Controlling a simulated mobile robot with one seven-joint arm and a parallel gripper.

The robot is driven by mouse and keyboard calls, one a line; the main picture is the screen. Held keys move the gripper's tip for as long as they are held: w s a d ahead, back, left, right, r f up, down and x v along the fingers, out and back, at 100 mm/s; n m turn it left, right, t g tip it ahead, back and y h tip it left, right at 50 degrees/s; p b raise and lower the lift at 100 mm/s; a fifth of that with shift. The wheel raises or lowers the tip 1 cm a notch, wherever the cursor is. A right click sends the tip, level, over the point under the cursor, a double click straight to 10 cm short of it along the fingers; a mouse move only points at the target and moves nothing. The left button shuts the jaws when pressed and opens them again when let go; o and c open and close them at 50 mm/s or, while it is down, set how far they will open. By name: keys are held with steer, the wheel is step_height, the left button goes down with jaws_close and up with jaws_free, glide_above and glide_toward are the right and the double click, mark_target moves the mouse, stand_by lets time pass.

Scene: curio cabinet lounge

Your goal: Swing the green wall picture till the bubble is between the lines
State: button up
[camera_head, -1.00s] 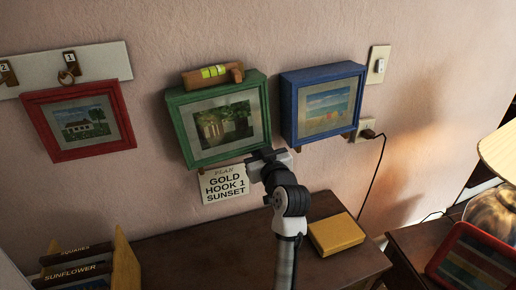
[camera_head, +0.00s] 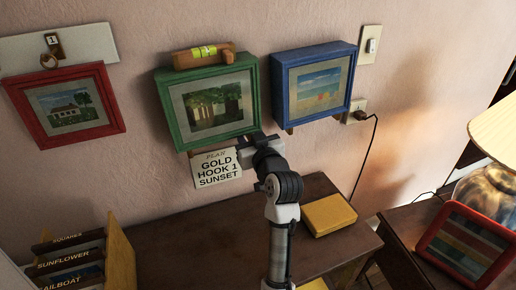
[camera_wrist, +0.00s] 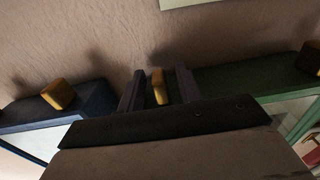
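My gripper (camera_head: 248,145) is at the picture's lower right corner. In the wrist view, which is upside down, my gripper (camera_wrist: 158,88) has its fingers apart, one on each side of a small yellow peg (camera_wrist: 158,87), with gaps on both sides. The green frame (camera_wrist: 240,78) is right of the fingers.
The blue picture (camera_head: 279,92) hangs close on the right; its edge (camera_wrist: 70,115) and a yellow peg show in the wrist view. A red picture (camera_head: 110,95) hangs left. A plan card (camera_head: 217,169) is below. A yellow box (camera_head: 329,214) lies on the dark cabinet (camera_head: 200,242).

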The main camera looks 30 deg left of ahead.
steer(key=b+v, duration=0.3)
steer(key=v, duration=0.9)
steer(key=shift+s+d, duration=0.2)
steer(key=shift+d, duration=0.05)
